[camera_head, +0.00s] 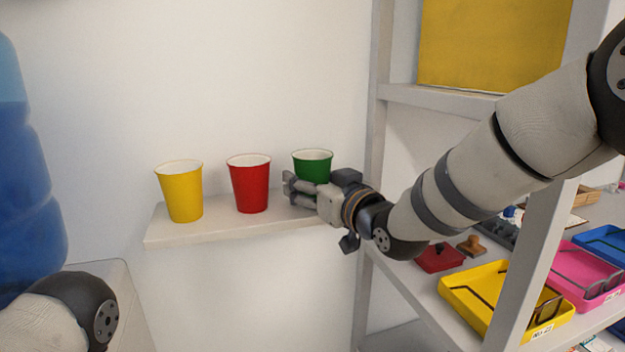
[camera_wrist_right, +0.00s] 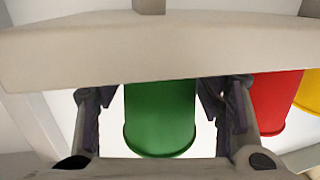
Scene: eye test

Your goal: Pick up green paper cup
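The green paper cup (camera_head: 312,164) stands upright at the right part of a small white wall shelf (camera_head: 190,236). My right gripper (camera_head: 298,190) is in front of it and hides its lower part in the head view. In the right wrist view, which shows the scene upside down, the green cup (camera_wrist_right: 160,118) sits between the two open fingers. A narrow gap seems to show between the cup and each finger. My left gripper is out of view; only part of my left arm shows at lower left.
A red cup (camera_head: 249,184) stands just left of the green cup, and a yellow cup (camera_head: 181,191) farther left. A grey shelving rack (camera_head: 372,150) is close on the right, with a yellow tray (camera_head: 480,296) and a pink tray (camera_head: 588,272). A blue translucent object (camera_head: 28,190) is at left.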

